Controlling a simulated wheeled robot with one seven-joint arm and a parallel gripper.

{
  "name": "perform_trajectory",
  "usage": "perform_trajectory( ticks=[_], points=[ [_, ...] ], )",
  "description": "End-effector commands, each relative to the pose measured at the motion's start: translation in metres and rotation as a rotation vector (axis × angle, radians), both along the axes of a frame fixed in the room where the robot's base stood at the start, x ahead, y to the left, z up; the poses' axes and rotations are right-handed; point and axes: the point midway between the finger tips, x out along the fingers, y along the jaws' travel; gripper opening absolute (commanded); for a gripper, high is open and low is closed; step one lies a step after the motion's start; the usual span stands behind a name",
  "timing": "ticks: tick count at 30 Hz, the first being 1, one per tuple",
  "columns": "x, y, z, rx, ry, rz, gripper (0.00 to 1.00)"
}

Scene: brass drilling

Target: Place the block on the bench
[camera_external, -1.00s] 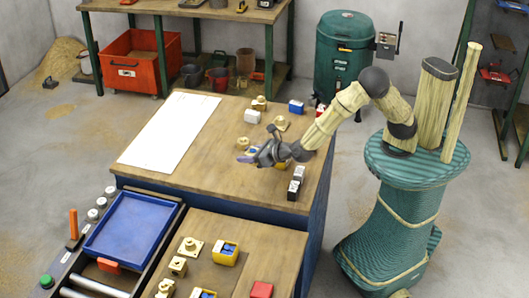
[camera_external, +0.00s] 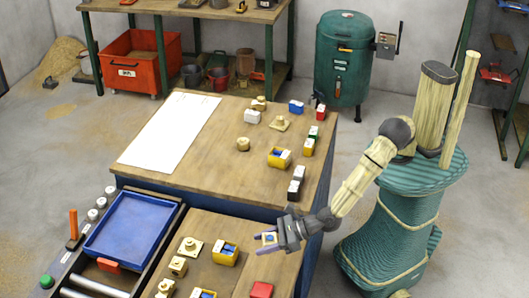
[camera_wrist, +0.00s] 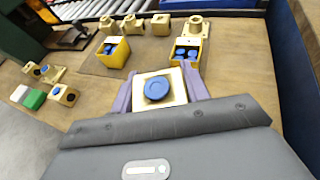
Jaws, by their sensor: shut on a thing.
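My gripper (camera_external: 264,243) has its purple fingers shut on a brass-coloured block (camera_external: 269,237) with a round blue disc on its top face. In the wrist view the block (camera_wrist: 178,99) sits between the two fingers, its blue disc facing the camera. My gripper is above the right part of the near wooden bench (camera_external: 228,222). Whether the block touches the bench or hangs above it, I cannot tell. The far wooden bench (camera_external: 195,160) stands behind, with a white sheet on its left.
Yellow boxes with blue parts (camera_external: 225,253), brass pieces (camera_external: 190,246) and a red block (camera_external: 261,290) stand on the near bench. A blue tray (camera_external: 130,231) lies to its left. Several small parts line the far bench's right side. Bare wood shows around the held block.

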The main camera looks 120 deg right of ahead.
Motion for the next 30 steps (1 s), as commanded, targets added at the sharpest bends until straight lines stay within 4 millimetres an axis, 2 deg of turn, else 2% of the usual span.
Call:
perform_trajectory(
  ticks=[3,13,24,30],
  points=[
    [0.001,0.006,0.001,-0.001,-0.004,0.010,0.02],
    [0.001,0.006,-0.003,-0.001,-0.003,0.010,0.02],
    [0.001,0.006,-0.057,-0.002,-0.002,0.010,0.02],
    [0.001,0.006,-0.062,-0.001,-0.005,0.010,0.02]
  ],
)
